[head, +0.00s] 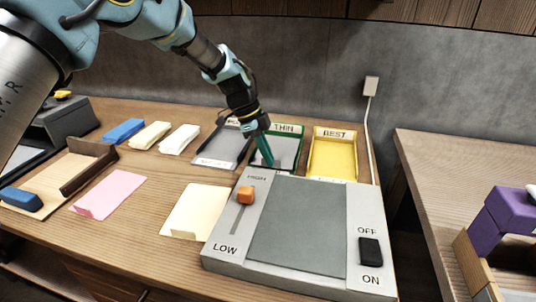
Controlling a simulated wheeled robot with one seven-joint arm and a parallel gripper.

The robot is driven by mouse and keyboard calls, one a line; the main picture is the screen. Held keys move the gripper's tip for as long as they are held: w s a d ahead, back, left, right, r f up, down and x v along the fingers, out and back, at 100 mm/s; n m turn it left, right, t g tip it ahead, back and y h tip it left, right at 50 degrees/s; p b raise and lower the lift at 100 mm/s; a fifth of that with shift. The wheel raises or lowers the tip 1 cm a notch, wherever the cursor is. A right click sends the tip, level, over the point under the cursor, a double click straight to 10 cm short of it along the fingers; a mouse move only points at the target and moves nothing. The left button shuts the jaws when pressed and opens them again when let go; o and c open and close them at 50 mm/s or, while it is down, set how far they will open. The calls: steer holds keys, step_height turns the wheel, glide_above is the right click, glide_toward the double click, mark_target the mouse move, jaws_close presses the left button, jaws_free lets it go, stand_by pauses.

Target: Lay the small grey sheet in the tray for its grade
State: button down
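A grey sheet-like surface (287,150) shows inside the green tray (293,129) marked THIN; I cannot tell whether it is the small grey sheet or the tray floor. My gripper (265,154) points down at the left part of this tray, its teal fingers close together. I cannot tell whether they grip anything. To the left is a grey tray (208,162), its back label mostly hidden by my arm. To the right is an empty-looking yellow tray (333,155) marked BEST.
A light grey device (223,257) with an orange slider (246,195), grey panel (312,225) and black switch (371,251) stands in front. A cream sheet (197,207) and pink sheet (108,193) lie left.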

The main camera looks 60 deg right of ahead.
steer(key=shift+f+b, duration=0.35)
steer(key=shift+f, duration=0.2)
steer(key=c, duration=1)
jaws_free()
steer(key=b+v, duration=0.2)
steer(key=v, duration=0.9)
steer(key=w+a+n+t+p, duration=0.1)
steer(key=w+a+n+t, duration=0.1)
steer(key=w+a+n, duration=0.8)
steer(key=w+a+n+t+p, duration=0.15)
steer(key=w+a+n, duration=0.35)
steer(key=w+a, duration=0.95)
steer(key=s+a+n+t, duration=0.2)
steer(key=a+n, duration=0.6)
steer(key=a, duration=1.3)
steer(key=s+a+n, duration=0.2)
steer(key=a, duration=0.2)
steer(key=s+a+n, duration=0.2)
steer(key=a+n, duration=0.1)
steer(key=a, duration=0.2)
steer(key=s+a+n+y, duration=0.1)
steer(key=s+a+n, duration=0.1)
steer(key=a, duration=0.3)
steer(key=shift+s+f+n, duration=0.35)
steer(key=shift+s+n, duration=0.05)
steer(key=shift+n, duration=0.2)
